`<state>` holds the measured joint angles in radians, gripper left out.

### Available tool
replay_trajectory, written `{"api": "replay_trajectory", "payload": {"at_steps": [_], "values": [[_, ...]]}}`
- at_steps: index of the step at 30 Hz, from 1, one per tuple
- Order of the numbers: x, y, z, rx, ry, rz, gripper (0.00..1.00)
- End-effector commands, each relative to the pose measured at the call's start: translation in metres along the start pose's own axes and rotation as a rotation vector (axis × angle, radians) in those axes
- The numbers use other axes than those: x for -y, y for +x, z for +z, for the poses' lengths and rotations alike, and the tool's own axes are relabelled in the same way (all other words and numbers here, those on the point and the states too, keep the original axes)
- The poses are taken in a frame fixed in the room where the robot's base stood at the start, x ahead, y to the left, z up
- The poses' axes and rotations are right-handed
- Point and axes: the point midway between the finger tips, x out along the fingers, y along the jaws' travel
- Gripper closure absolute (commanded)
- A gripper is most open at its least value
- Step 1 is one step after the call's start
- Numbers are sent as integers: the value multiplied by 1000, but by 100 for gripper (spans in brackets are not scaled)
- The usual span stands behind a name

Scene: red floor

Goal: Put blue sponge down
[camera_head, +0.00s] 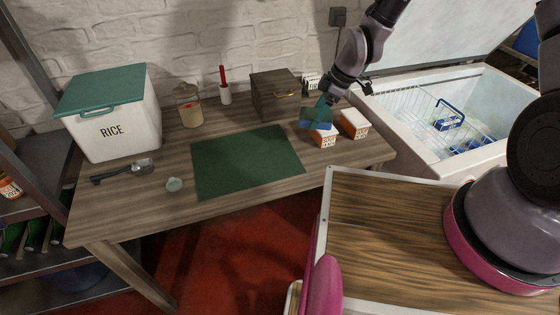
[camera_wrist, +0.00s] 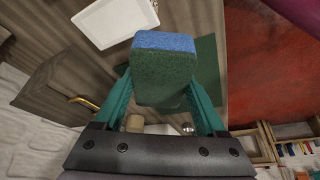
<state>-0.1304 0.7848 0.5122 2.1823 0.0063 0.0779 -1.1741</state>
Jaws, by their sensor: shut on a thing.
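The blue sponge (camera_wrist: 163,70) has a blue layer and a dark green layer. It fills the middle of the wrist view, between the two teal fingers of my gripper (camera_wrist: 162,100), which is shut on it. In the head view the sponge (camera_head: 312,118) is at the right part of the wooden table, below my gripper (camera_head: 322,104), near the small orange-and-white boxes. I cannot tell whether it touches anything beneath it. The dark green mat (camera_head: 245,160) lies flat on the table to the left of the sponge.
A wooden box (camera_head: 275,93) stands behind the mat. Orange-and-white boxes (camera_head: 354,123) are close to my gripper. A rice bin (camera_head: 115,125), glass jar (camera_head: 189,110), scoop (camera_head: 125,171) and small round item (camera_head: 174,184) are to the left. An open freezer (camera_head: 430,125) is at right. The mat is clear.

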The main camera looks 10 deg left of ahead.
Motion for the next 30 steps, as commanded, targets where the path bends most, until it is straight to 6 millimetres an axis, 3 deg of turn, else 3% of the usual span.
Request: {"api": "replay_trajectory", "payload": {"at_steps": [1, 3, 6, 10, 18, 30], "values": [[16, 13, -21, -2, -105, -46, 79], [34, 25, -44, -2, -234, -98, 79], [54, 35, -67, -1, -366, -153, 79], [68, 42, -82, 0, -456, -191, 79], [71, 85, -68, 2, -478, -201, 79], [71, 125, -51, 2, -475, -200, 79]]}}
